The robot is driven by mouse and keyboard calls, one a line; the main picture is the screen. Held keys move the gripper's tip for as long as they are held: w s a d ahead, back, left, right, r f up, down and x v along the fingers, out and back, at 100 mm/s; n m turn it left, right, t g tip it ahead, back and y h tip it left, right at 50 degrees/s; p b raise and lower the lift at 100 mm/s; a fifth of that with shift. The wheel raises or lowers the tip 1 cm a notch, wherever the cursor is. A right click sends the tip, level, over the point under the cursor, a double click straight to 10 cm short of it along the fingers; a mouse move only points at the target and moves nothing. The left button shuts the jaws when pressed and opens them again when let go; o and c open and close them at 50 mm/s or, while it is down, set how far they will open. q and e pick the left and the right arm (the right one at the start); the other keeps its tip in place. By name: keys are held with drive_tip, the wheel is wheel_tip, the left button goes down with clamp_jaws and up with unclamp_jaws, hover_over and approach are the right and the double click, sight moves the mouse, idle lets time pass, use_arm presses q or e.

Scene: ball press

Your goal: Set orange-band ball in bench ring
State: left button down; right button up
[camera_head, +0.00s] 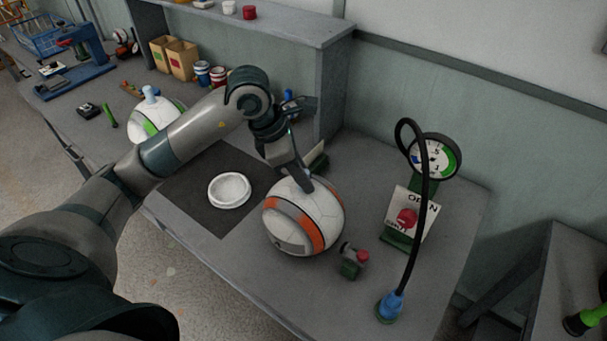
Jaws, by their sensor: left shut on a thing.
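The white ball with orange bands (297,220) is at the middle of the bench, right of the dark mat. My left gripper (303,180) reaches down to the ball's top and is shut on it; the exact grip is partly hidden. I cannot tell whether the ball touches the bench. The white bench ring (229,190) lies empty on the dark mat (205,215), left of the ball. A white ball with green bands (154,120) stands farther left, partly behind my left arm. My right gripper is not in view.
Right of the ball are a small valve with a red knob (352,260), a gauge (435,157) and a lever panel (409,217). A black hose loops down to a blue fitting (390,306). Cardboard boxes (174,58) and cans stand under the shelf (290,27).

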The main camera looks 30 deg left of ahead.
use_arm(q)
drive_tip(key=shift+f+b, duration=0.25)
drive_tip(key=shift+b, duration=0.2)
drive_tip(key=c, duration=1.6)
unclamp_jaws()
drive_tip(key=shift+r, duration=0.1)
drive_tip(key=shift+r+p, duration=0.4)
drive_tip(key=shift+p, duration=0.25)
drive_tip(key=shift+b+v, duration=2.2)
drive_tip(key=shift+v, duration=3.65)
